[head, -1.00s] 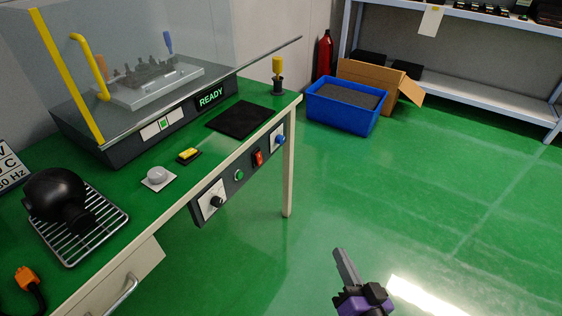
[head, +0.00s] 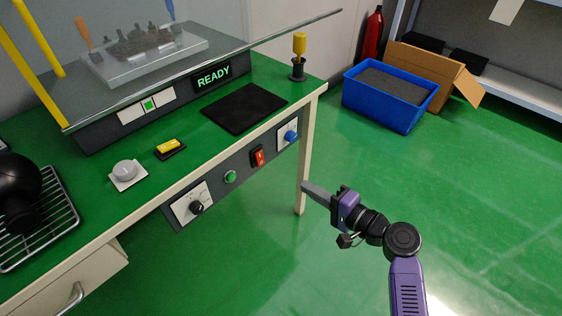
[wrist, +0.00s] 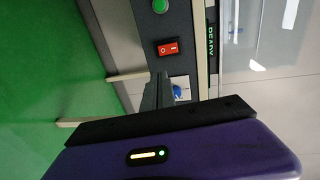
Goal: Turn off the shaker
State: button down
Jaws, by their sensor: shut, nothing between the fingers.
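The shaker (head: 100,128) sits on the green bench, with a clear cover over its platform and a lit display (head: 213,77) reading READY. On the bench's front panel (head: 243,163) are a black knob (head: 197,207), a green button (head: 230,177), a red rocker switch (head: 258,157) and a blue knob (head: 291,136). The red switch also shows in the wrist view (wrist: 168,48). My gripper (head: 305,187) is shut and empty, to the right of and below the panel in the head view. In the wrist view its fingers (wrist: 158,80) point toward the panel, partly covering the blue knob's plate.
A yellow-topped device (head: 299,57) stands at the bench's far right corner, near a black mat (head: 245,108). A bench leg (head: 306,155) is close to my gripper. A blue bin (head: 390,97) and cardboard box (head: 435,72) stand behind. The floor at right is clear.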

aim_at(262, 164)
jog(key=shift+s+a, duration=0.2)
jog(key=shift+s, duration=0.05)
jog(key=b+x, duration=0.2)
jog(key=x, duration=1.2)
jog(key=shift+s+b, duration=0.15)
jog(key=shift+b, duration=0.15)
jog(key=shift+a, duration=0.15)
jog(key=b, duration=0.2)
jog(key=shift+a+y+b, duration=0.15)
jog(key=shift+y+b, duration=0.15)
jog(key=shift+f, duration=0.1)
